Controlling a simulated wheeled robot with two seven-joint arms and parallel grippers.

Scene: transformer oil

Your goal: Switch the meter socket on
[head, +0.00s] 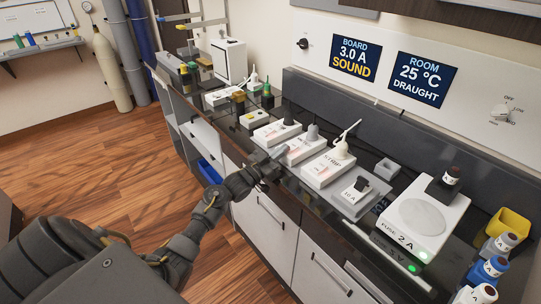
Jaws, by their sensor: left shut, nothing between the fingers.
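A row of white socket boxes runs along the dark bench. The one nearest the fingertips (303,149) has a reddish switch patch and a dark plug. To its right is a socket box (321,172) whose lettering looks like "STRIP", with a white plug and cord. To its left is another white socket box (272,136) with a dark plug. I cannot read which one is marked as the meter socket, nor the switch positions. My left gripper (279,153) is shut and empty, its fingertips at the front edge of the middle box; contact cannot be told. My right gripper is out of view.
A grey unit (351,202) marked "10 A" and a white round-topped device (422,220) marked "FUSE 2 A" stand to the right. Bottles (495,268) and a yellow bin (512,222) are at the far right. A wall display (357,60) reads "BOARD 3.0 A SOUND".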

